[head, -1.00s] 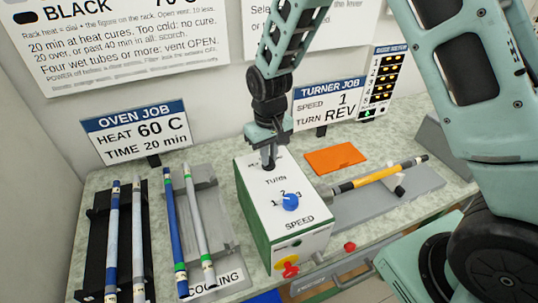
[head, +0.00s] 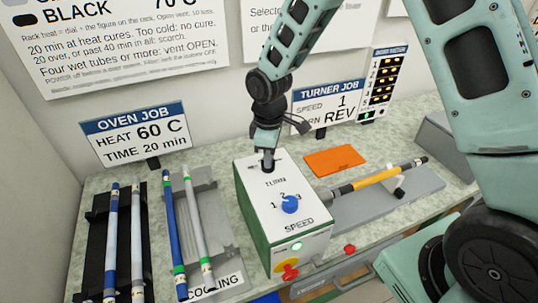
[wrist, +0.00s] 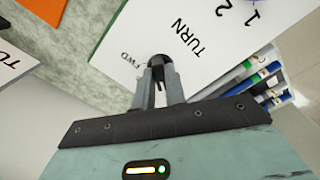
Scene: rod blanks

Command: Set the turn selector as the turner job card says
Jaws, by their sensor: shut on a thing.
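The turner box (head: 255,208) is white on top with a green side. The turn selector (wrist: 160,66) is a small dark lever near the back of its top, above the word TURN. My gripper (head: 267,165) comes down from above and is shut on the selector; its fingers (wrist: 159,88) also show in the wrist view. The FWD label shows beside the fingers in the wrist view; the REV label is not readable, and the lever's pointing is hidden. The turner job card (head: 328,107) behind reads speed 1, turn REV, partly covered by my gripper's wrist.
A blue speed knob (head: 289,204) sits forward on the box top. A yellow-and-black rod (head: 375,179) lies to the right, beside an orange sheet (head: 334,160). Racks with blue and pale rods (head: 138,240) stand left. The oven job card (head: 134,133) stands behind them.

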